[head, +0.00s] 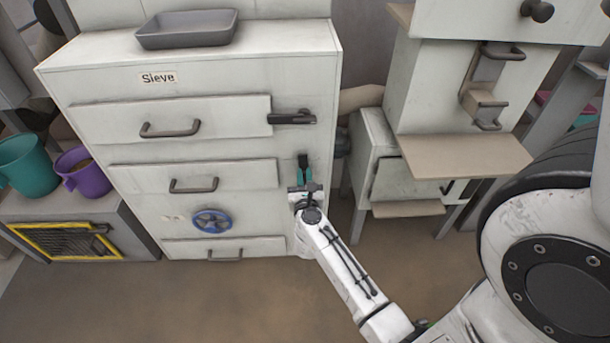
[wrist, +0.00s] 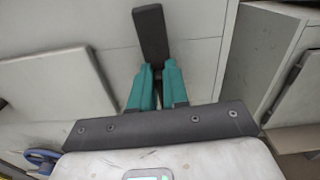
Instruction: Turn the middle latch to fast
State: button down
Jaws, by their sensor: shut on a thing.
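The middle latch (head: 303,160) is a dark bar at the right of the middle drawer (head: 195,178) of the Sieve cabinet. It stands nearly upright, beside the drawer's edge and not across its front. In the wrist view the latch (wrist: 150,32) rises from between the teal fingers, leaning slightly left. My gripper (head: 303,175) is shut on its lower part; the fingers also show in the wrist view (wrist: 158,76). The latch's pivot is hidden behind the fingers.
The upper latch (head: 292,118) lies level across its drawer's right edge. A blue handwheel (head: 211,221) is below the middle drawer. A grey tray (head: 187,29) rests on the cabinet top. A pale machine with a shelf (head: 466,157) stands close on the right.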

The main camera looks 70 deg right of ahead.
jog(key=n+p, duration=0.2)
jog(key=n, duration=0.2)
jog(key=w+f+n+p, duration=0.1)
jog(key=n+p, duration=0.1)
jog(key=n, duration=0.2)
jog(key=w+a+n+p, duration=0.1)
jog(key=n+p, duration=0.1)
jog(key=n, duration=0.3)
jog(key=shift+w+f, duration=0.1)
jog(key=shift+f, duration=0.2)
jog(key=shift+f+n+p, duration=0.25)
jog(key=shift+n, duration=0.8)
jog(key=shift+f+n+p, duration=0.25)
jog(key=shift+n, duration=0.8)
jog(key=shift+f, duration=0.1)
jog(key=c, duration=1.1)
grip_release()
jog(key=shift+a, duration=0.1)
jog(key=p+v, duration=0.1)
jog(key=v, duration=0.9)
jog(key=shift+a+p, duration=0.3)
jog(key=shift+p, duration=0.1)
